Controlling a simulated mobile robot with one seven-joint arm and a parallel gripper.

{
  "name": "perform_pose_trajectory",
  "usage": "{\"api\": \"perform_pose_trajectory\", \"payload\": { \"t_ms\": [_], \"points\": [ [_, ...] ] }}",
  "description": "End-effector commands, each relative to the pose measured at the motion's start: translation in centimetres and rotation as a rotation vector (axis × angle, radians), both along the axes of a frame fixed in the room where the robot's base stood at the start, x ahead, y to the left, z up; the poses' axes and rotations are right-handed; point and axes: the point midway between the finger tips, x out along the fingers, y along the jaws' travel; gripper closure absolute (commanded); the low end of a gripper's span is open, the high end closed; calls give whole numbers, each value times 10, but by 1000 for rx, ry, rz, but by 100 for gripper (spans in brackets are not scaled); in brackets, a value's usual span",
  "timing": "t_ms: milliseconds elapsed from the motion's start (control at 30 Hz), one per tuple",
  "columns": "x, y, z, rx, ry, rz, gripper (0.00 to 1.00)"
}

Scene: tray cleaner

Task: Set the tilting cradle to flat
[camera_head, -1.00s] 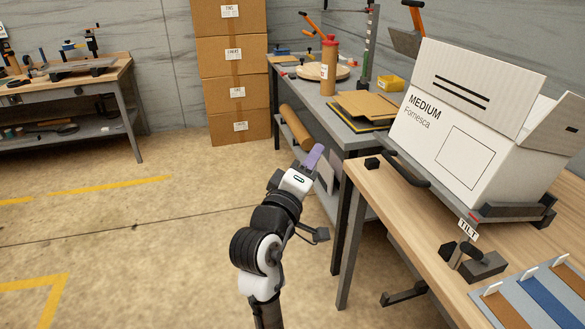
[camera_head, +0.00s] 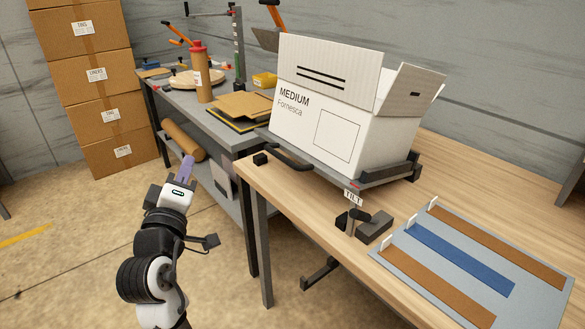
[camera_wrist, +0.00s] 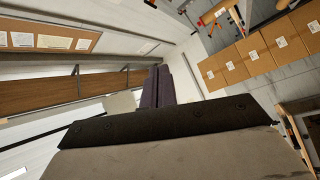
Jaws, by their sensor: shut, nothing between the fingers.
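The tilting cradle (camera_head: 397,178) stands on the wooden workbench and bears an open white box (camera_head: 345,128) marked MEDIUM. The cradle and the box look tilted. A dark curved handle (camera_head: 291,160) sticks out at the cradle's left side. A sign reading TILT (camera_head: 353,197) stands at its front, above a dark knob or lever (camera_head: 352,220) beside a dark block. My gripper (camera_head: 187,167) is off the bench's left end, in front of the grey bench and apart from the cradle. Its purple fingers are shut and empty, and they also show in the wrist view (camera_wrist: 158,88).
A mat (camera_head: 470,262) with brown and blue strips lies on the wooden bench's front right. Stacked cartons (camera_head: 100,75) stand at the back left. The floor around my arm is open.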

Motion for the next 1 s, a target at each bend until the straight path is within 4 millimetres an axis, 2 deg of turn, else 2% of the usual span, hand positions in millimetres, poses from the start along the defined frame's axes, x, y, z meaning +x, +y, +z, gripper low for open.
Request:
{"api": "perform_pose_trajectory", "payload": {
  "t_ms": [167,233,400,500,600,767,867,1000],
  "points": [
    [31,-57,-17,287,6,-177,100],
    [41,-86,-24,434,-24,-269,100],
    [51,-147,-37,750,-161,-462,100],
    [51,-172,-41,878,-253,-539,100],
    [49,-188,-44,958,-323,-585,100],
    [50,-199,-45,1005,-368,-611,100],
    [55,-207,-42,1005,-369,-610,100],
    [70,-227,-39,1004,-367,-612,100]
  ]
}}
